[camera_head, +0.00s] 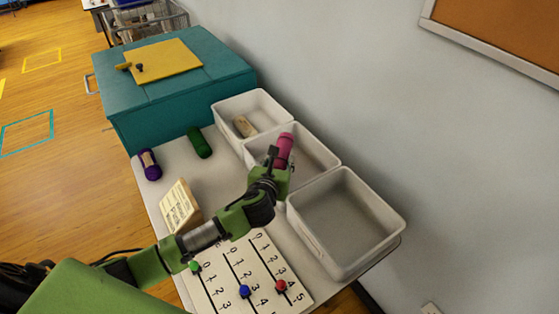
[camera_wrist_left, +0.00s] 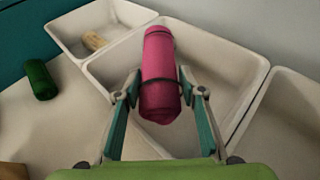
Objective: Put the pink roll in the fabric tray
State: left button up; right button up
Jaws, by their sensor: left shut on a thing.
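The pink roll (camera_head: 286,146) is held by my left gripper (camera_head: 279,158), up over the middle white tray (camera_head: 322,157). In the left wrist view the pink roll (camera_wrist_left: 160,65) stands nearly upright between the two fingers of the left gripper (camera_wrist_left: 160,88), which are shut on it. The middle tray (camera_wrist_left: 215,50) lies beneath and behind the roll, and the part I see of its inside is empty. I cannot read which tray is the fabric one. My right gripper is not in view.
The far tray (camera_head: 222,108) holds a tan piece (camera_head: 244,126); the near tray (camera_head: 345,215) is empty. A green roll (camera_head: 199,142), a purple roll (camera_head: 150,164) and a lettered card (camera_head: 178,205) are on the table. A number board (camera_head: 260,268) lies in front.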

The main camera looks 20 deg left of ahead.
pick_arm(q)
jog(key=shift+f, duration=0.1)
jog(key=o, duration=1.2)
jog(key=shift+c, duration=0.2)
jog(key=v, duration=1.2)
jog(key=shift+r, duration=0.2)
